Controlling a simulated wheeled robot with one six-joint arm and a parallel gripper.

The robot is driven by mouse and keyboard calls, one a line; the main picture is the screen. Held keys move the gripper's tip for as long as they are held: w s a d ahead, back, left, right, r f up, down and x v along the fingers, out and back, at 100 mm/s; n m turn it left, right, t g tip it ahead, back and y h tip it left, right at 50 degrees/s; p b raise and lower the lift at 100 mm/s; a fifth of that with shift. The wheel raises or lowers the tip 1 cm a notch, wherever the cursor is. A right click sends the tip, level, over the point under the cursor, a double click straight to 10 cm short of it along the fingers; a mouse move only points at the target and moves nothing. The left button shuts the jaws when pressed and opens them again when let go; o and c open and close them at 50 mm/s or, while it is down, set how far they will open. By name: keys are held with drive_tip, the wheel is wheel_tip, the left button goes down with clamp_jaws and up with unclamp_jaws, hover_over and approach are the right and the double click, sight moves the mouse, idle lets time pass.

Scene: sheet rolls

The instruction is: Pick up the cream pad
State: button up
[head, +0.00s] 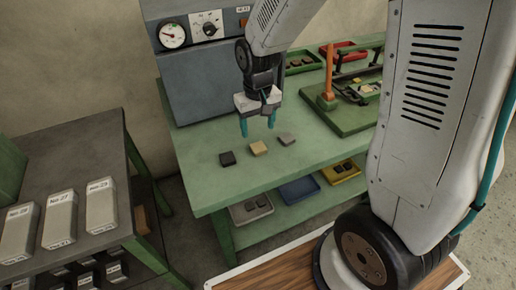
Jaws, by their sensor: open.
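The cream pad (258,148) lies on the green bench top (215,182). It is the middle one of three small pads in a row. A black pad (227,158) lies to its left and a grey pad (287,139) to its right. My gripper (258,132) points down with two teal fingers, spread apart and empty. In the picture its fingertips are just above the cream pad; the exact height gap is hard to tell. The cream pad is not covered.
A grey machine with a gauge (172,36) stands at the back of the bench. A green fixture with an orange post (328,90) and trays, one red (344,48), are at the right. Lower-shelf trays include a blue one (299,191). A dark table (75,180) with labelled blocks is left.

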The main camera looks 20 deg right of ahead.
sight(258, 146)
drive_tip(key=f, duration=0.8)
drive_tip(key=shift+w+d, duration=0.15)
drive_tip(key=shift+w, duration=0.25)
drive_tip(key=c, duration=1)
